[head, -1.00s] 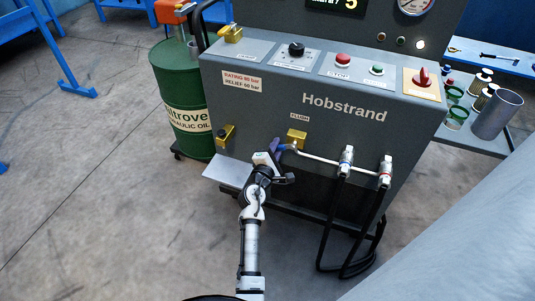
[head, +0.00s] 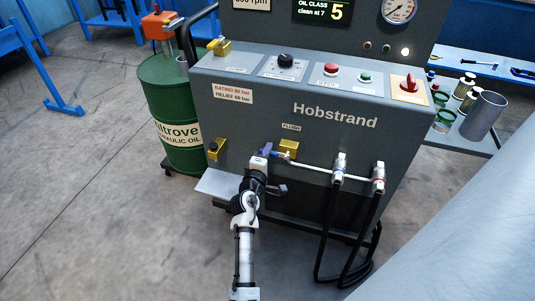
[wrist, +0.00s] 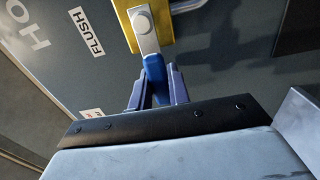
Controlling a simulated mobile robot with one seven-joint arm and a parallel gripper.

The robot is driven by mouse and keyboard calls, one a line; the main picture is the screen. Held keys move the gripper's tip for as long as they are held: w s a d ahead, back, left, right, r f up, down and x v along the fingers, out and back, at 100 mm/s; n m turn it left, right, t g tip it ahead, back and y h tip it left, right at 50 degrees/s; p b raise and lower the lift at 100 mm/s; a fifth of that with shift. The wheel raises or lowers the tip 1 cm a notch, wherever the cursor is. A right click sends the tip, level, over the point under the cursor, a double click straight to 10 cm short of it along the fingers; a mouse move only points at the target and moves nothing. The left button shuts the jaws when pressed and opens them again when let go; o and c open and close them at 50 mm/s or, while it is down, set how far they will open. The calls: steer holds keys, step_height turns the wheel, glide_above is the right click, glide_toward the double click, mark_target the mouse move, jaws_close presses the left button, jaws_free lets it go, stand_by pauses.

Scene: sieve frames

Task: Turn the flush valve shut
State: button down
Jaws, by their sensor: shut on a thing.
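The flush valve has a yellow block (head: 290,147) under the FLUSH label on the front of the grey Hobstrand unit. In the wrist view the yellow block (wrist: 165,25) carries a silver lever with a round pivot bolt, ending in a blue grip (wrist: 155,75). The lever runs from the bolt toward my gripper. My gripper (wrist: 157,88) is shut on the blue grip, with one finger on each side of it. In the head view my gripper (head: 268,152) is left of the yellow block, and little of the blue grip shows.
Two hose fittings (head: 339,168) (head: 378,178) with black hoses hang right of the valve. Another yellow block (head: 217,148) sits to the left. A green oil drum (head: 172,115) stands beside the unit. A red selector knob (head: 410,84) is on the sloped panel. Floor at left is clear.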

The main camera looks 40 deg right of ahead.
steer(key=shift+r, duration=0.2)
steer(key=c, duration=1.3)
jaws_free()
steer(key=shift+d, duration=0.1)
steer(key=shift+f, duration=0.1)
